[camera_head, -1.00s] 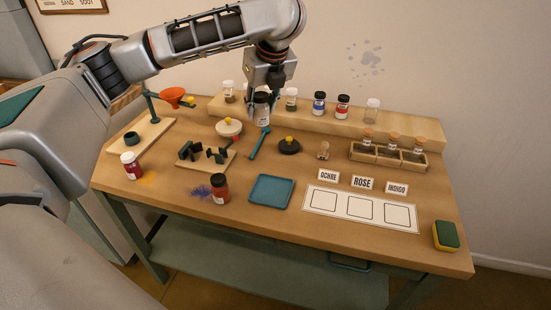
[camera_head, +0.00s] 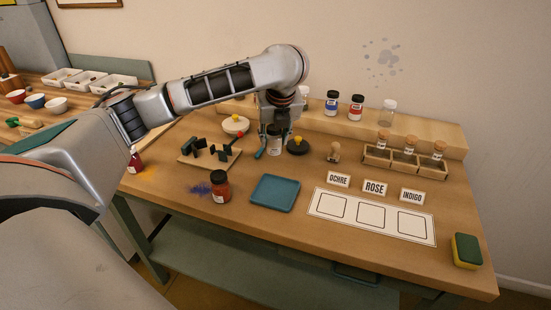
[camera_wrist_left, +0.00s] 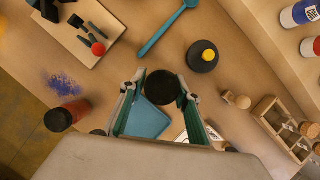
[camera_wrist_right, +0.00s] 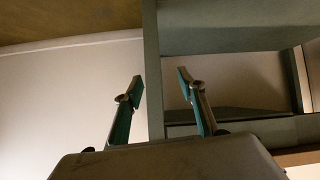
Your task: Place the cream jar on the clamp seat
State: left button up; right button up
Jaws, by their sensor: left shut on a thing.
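My left gripper (camera_head: 275,121) is shut on the cream jar (camera_head: 274,144), a pale jar with a black lid. It holds the jar upright over the table, left of the round black lid-like piece with a yellow knob. In the left wrist view the jar's black lid (camera_wrist_left: 162,87) sits between the fingers. The clamp (camera_head: 209,152), a wooden board with dark green jaws and a red knob, stands left of the held jar. It also shows at the upper left of the left wrist view (camera_wrist_left: 98,35). My right gripper (camera_wrist_right: 161,84) is open and empty beside the table's green frame.
A blue tray (camera_head: 274,193) and a dark red jar (camera_head: 220,187) stand in front. A teal spatula (camera_wrist_left: 168,28) lies between clamp and black piece (camera_head: 298,147). A white card with squares (camera_head: 371,215) lies right. A raised shelf with jars (camera_head: 420,131) runs behind.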

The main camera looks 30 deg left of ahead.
aim_at(274, 153)
pick_arm(q)
jog(key=shift+f, duration=0.95)
notch_tip(274, 153, down, 4)
jog(key=shift+r+b, duration=0.2)
jog(key=shift+b, duration=0.85)
jog(key=shift+f, duration=0.1)
jog(key=shift+r, duration=0.2)
jog(key=shift+f, duration=0.15)
pick_arm(e)
jog(key=shift+w+d+f, duration=0.25)
jog(key=shift+w+d, duration=0.05)
jog(key=shift+w, duration=0.25)
pick_arm(q)
jog(key=o, duration=1.1)
jog(key=shift+o, duration=0.2)
pick_arm(e)
jog(key=shift+s+a+f, duration=0.1)
jog(key=shift+s+f, duration=0.1)
jog(key=shift+f, duration=0.1)
jog(key=shift+s+f, duration=0.1)
jog(key=shift+f, duration=0.1)
